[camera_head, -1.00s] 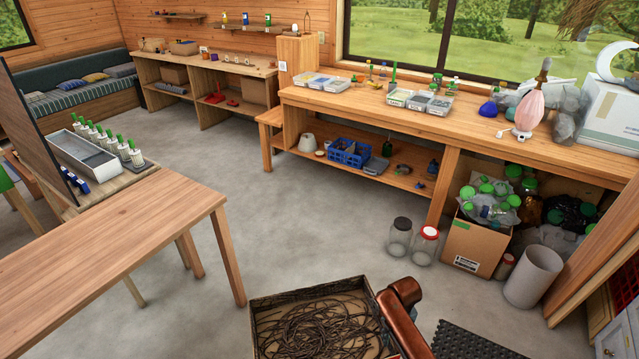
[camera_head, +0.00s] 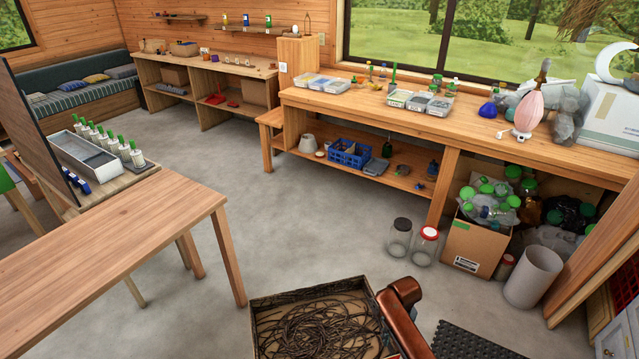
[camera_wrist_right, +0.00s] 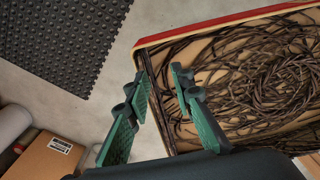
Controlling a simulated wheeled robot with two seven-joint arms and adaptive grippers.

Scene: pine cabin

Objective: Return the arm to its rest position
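My right arm (camera_head: 402,315) shows as copper-brown links at the bottom of the head view, beside a box of tangled dark cords. In the right wrist view my right gripper (camera_wrist_right: 159,74) has its two green-padded fingers apart, with nothing held between them. The side wall of the cord box shows in the gap between the fingers; I cannot tell how far beneath them it is. My left arm and left gripper are not in view.
The cord box (camera_head: 262,326) stands at the bottom centre. A black rubber mat (camera_head: 470,342) lies to its right. Two jars, a cardboard box (camera_head: 470,246) and a white bin (camera_head: 533,277) stand on the floor. A wooden table (camera_head: 110,240) is at the left. The concrete floor between is clear.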

